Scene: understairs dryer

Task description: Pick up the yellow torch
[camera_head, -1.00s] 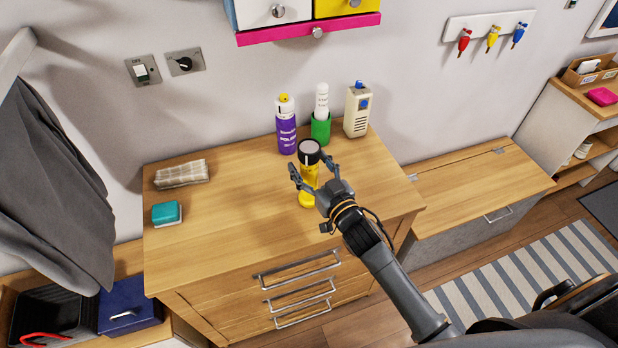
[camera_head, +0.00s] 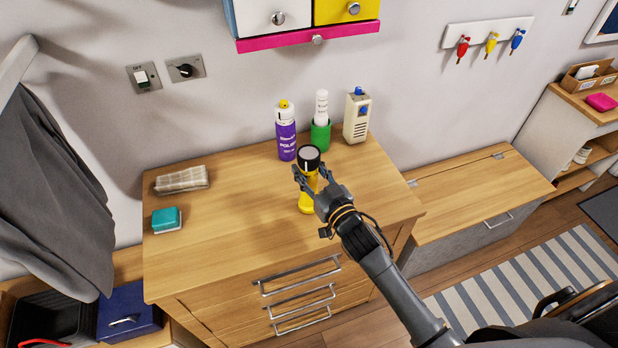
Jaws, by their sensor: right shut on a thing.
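The yellow torch (camera_head: 307,203) with a black head stands upright on the wooden chest of drawers (camera_head: 235,225), near its middle. My right gripper (camera_head: 312,180) comes in from the lower right. Its fingers are shut around the torch's upper body, just below the black head. The fingers hide part of the torch's body. The torch's base appears to be on or very close to the drawer top. My left gripper is not in view.
Behind the torch stand a purple spray can (camera_head: 286,138), a green pot (camera_head: 320,134) with a white bottle, and a cream box-shaped device (camera_head: 356,117). A folded cloth (camera_head: 182,179) and a teal sponge (camera_head: 167,219) lie at the left. The top between is clear.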

